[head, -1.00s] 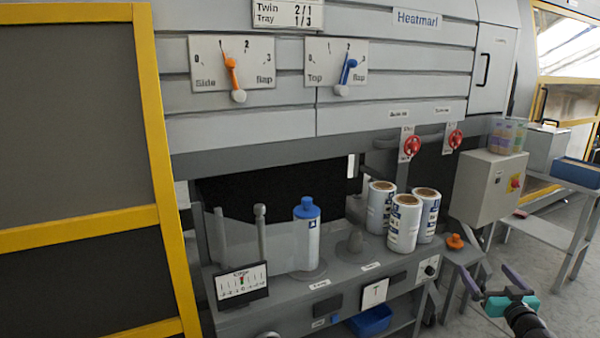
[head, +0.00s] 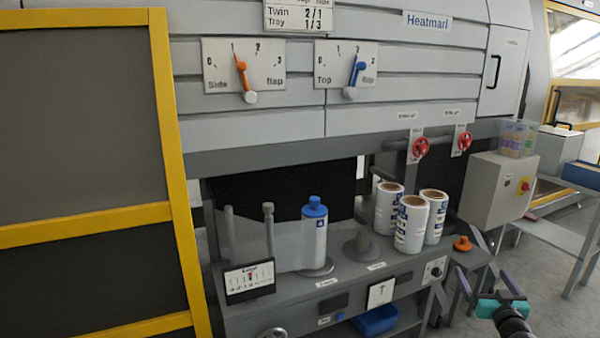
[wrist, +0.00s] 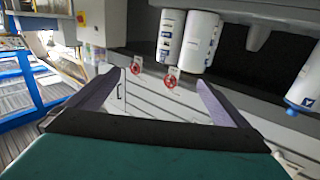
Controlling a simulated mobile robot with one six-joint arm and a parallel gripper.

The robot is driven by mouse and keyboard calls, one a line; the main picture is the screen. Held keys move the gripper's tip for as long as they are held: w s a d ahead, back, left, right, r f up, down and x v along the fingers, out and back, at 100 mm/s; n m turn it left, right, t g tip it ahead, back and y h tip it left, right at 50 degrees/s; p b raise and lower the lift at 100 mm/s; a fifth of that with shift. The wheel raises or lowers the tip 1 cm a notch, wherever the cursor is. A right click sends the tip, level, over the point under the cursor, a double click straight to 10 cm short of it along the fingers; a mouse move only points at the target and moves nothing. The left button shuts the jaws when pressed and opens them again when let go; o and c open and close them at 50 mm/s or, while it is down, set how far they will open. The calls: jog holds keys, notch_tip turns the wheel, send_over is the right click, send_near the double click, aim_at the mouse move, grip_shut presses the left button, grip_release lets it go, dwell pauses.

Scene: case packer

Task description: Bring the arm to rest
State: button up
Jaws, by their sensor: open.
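My gripper (head: 489,285) is at the lower right of the head view, in front of the machine's right end. Its two purple-grey fingers stand wide apart with nothing between them. In the wrist view my gripper (wrist: 160,100) is open and empty too, and the machine front appears upside down beyond the fingers. No object touches the fingers in either view.
White labelled rolls (head: 411,224) and a blue-capped bottle (head: 315,235) stand on the grey machine shelf (head: 300,290). A grey control box (head: 497,190) and an orange knob (head: 462,244) are near my gripper. A yellow-framed guard (head: 90,215) stands left. Floor shows at right.

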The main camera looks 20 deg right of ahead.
jog(key=w+a+f+m+g+p, duration=0.25)
jog(key=w+a+f+g, duration=0.25)
jog(key=w+a+f, duration=0.55)
jog(key=w+a+f+n+g+y+p, duration=0.25)
jog(key=a+f+g, duration=0.25)
jog(key=a+f, duration=1.35)
jog(key=s+a+f+n+g+y+p, duration=0.1)
jog(key=s+a+f+g+y+p, duration=0.1)
jog(key=s+a+f, duration=0.45)
jog(key=s+a+f+n+g+y+p, duration=0.1)
jog(key=s+a+f+g+y, duration=0.15)
jog(key=a, duration=0.75)
jog(key=s+a+f+n+g+y+p, duration=0.2)
jog(key=s+a+n+g, duration=0.2)
jog(key=s+a, duration=1.2)
jog(key=shift+s+a+n+g+y, duration=0.3)
jog(key=shift+a+g, duration=0.6)
jog(key=shift+g, duration=0.15)
jog(key=shift+f, duration=0.1)
